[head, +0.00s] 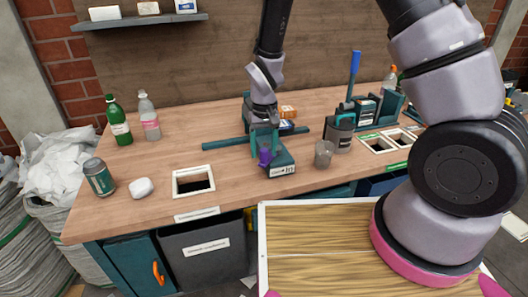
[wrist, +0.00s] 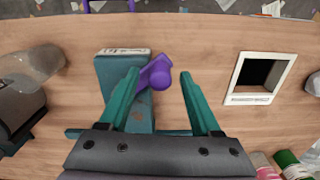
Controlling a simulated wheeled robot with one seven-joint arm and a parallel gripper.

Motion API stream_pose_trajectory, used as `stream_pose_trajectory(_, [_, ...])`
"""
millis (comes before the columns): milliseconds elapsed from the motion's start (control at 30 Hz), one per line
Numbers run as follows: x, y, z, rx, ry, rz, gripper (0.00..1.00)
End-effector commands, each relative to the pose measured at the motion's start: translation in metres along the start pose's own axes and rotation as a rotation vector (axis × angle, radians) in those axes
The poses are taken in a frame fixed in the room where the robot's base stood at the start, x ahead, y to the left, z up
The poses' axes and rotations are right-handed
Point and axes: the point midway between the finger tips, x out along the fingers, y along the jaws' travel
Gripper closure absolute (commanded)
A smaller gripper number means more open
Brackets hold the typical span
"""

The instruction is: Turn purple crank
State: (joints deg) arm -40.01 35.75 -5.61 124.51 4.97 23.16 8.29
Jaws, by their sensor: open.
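The purple crank (head: 265,158) sits on a teal device (head: 281,171) with a white label, on the wooden bench. My gripper (head: 264,150) is low over the device, pointing down at the crank. In the wrist view the crank's arm and round knob (wrist: 159,77) lie between the two teal fingers of my gripper (wrist: 159,75). The fingers are apart. The left finger is close to the crank and device body (wrist: 118,70); I cannot tell whether it touches. There is a clear gap between the knob and the right finger. The crank's pivot is partly hidden.
A clear cup (head: 324,153) and a dark grey container (head: 340,133) stand right of the device. A white-framed opening (head: 193,171) is to the left, with a white lump (head: 140,188), a can (head: 99,177) and bottles (head: 118,120) beyond. Bare bench lies between.

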Motion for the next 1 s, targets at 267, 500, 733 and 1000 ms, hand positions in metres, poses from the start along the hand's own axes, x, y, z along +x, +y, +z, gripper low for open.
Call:
stream_pose_trajectory(267, [0.0118,0.0004,-0.0002,0.001,0.001,0.0,0.35])
stream_pose_trajectory(500, [0.0115,0.0004,-0.0001,0.001,0.001,0.0,0.66])
stream_pose_trajectory(733, [0.0113,0.0003,-0.0001,0.001,0.0,0.0,1.0])
stream_pose_trajectory(1000, [0.0112,0.0003,-0.0001,0.001,0.0,0.0,1.0])
